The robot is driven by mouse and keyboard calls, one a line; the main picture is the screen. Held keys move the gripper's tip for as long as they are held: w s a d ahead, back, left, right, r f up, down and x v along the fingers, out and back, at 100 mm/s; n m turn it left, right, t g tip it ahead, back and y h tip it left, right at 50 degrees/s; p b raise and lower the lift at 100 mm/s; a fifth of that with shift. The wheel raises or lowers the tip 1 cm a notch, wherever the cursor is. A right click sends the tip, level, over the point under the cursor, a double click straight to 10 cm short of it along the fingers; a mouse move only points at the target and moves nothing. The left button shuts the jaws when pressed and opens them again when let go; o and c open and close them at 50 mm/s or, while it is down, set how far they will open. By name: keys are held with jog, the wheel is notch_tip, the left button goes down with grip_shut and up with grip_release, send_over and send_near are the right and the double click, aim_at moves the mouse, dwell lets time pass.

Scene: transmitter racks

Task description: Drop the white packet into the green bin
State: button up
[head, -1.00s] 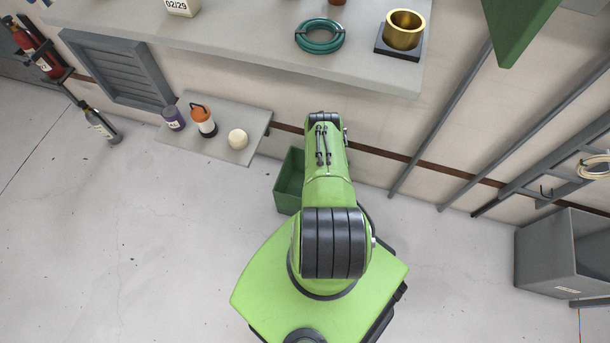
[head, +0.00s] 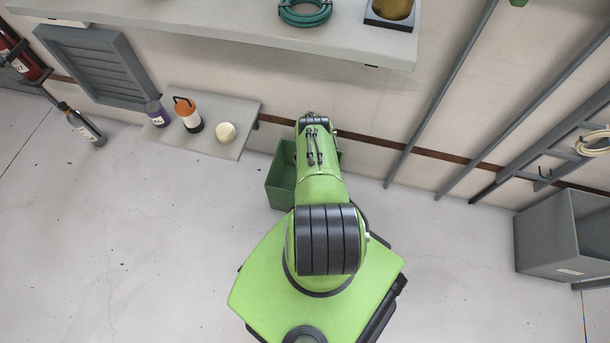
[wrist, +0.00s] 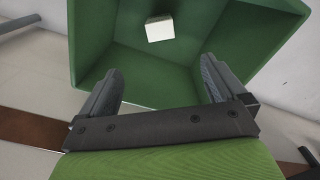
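The green bin (wrist: 104,40) fills the upper part of the wrist view, and I look down into it. The white packet (wrist: 160,28) shows as a small pale block inside the bin, beyond my fingers and apart from them. I cannot tell whether it rests on the bin's floor. My gripper (wrist: 162,84) is open and empty, its two fingers spread wide over the bin's near side. In the head view the bin (head: 281,186) stands on the floor by the wall, partly covered by my arm. The packet and my fingers are hidden there.
A low grey shelf (head: 221,149) left of the bin holds a purple can (head: 157,114), an orange-and-white lantern (head: 188,115) and a cream ball (head: 226,132). A grey workbench (head: 230,34) overhangs behind. A grey box (head: 545,240) is at right.

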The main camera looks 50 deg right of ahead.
notch_tip(320, 180, up, 16)
jog(key=p, duration=0.8)
jog(key=shift+f, duration=0.15)
